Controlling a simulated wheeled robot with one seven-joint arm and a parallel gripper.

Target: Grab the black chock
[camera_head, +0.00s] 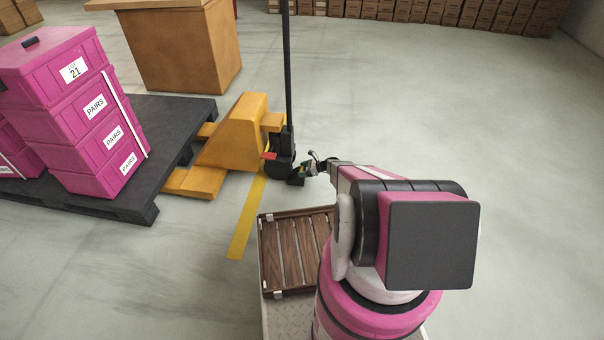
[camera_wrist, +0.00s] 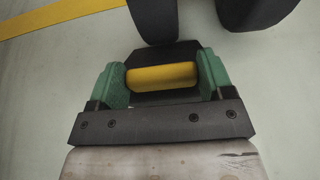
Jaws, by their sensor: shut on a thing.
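The black chock (camera_head: 296,181) is at the end of my arm, low beside the wheels of the yellow pallet truck. In the wrist view the chock (camera_wrist: 160,59) is a dark block with a yellow bar (camera_wrist: 163,76) across it. My gripper (camera_wrist: 162,80) has its two green fingers at the two ends of the yellow bar and is shut on it. In the head view my gripper (camera_head: 308,170) is small and partly hidden by my arm. The chock is close to a dark wheel (camera_wrist: 153,18); I cannot tell whether they touch.
The yellow pallet truck (camera_head: 237,135) with its upright black handle (camera_head: 287,60) stands behind the chock. Its forks reach a dark pallet (camera_head: 170,120) stacked with pink boxes (camera_head: 88,120). A yellow line (camera_head: 245,222) runs on the floor. The floor to the right is clear.

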